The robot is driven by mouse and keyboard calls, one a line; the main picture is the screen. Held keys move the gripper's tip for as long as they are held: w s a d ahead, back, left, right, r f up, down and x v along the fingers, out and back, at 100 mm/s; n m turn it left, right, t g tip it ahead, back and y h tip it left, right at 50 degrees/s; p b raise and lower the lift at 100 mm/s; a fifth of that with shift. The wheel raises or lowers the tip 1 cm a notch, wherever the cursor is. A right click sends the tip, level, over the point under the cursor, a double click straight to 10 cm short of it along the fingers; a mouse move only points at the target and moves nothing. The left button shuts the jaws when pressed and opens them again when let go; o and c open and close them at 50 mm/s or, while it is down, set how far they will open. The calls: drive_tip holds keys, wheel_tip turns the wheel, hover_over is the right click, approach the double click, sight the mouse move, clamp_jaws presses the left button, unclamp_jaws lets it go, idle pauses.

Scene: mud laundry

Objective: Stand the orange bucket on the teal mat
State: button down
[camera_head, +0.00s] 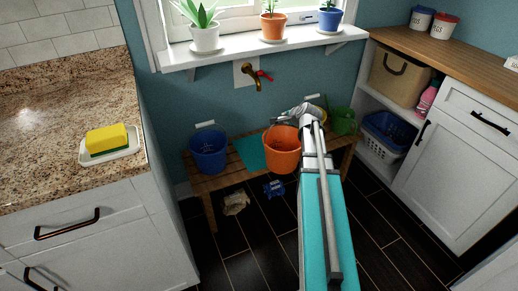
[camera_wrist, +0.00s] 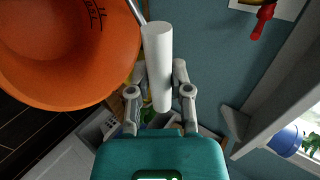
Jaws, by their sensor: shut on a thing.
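The orange bucket (camera_head: 281,152) hangs from my gripper (camera_head: 299,115) at the wooden bench, right of the visible part of the teal mat (camera_head: 249,153). It hides part of the mat; I cannot tell whether its base touches anything. In the wrist view my gripper (camera_wrist: 160,92) is shut on the white handle grip (camera_wrist: 157,45) of the bucket. The bucket's open orange bowl (camera_wrist: 65,55) fills the upper left there, with dark marks inside.
A blue bucket (camera_head: 209,152) stands left of the mat on the wooden bench (camera_head: 205,181). A green bucket (camera_head: 344,122) is at the bench's right end. A brass tap (camera_head: 253,77) juts from the wall above. A cloth (camera_head: 235,203) and a blue object (camera_head: 274,188) lie below.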

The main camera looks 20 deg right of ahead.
drive_tip(key=shift+w+a, duration=0.25)
drive_tip(key=shift+w, duration=0.05)
drive_tip(key=w+f+b, duration=0.3)
drive_tip(key=w, duration=1.6)
drive_tip(key=shift+w+a, duration=0.15)
drive_tip(key=shift+f, duration=0.1)
drive_tip(key=f+b, duration=0.4)
drive_tip(key=shift+w, duration=0.25)
idle(0.6)
drive_tip(key=c, duration=0.5)
unclamp_jaws()
drive_tip(key=shift+c, duration=0.2)
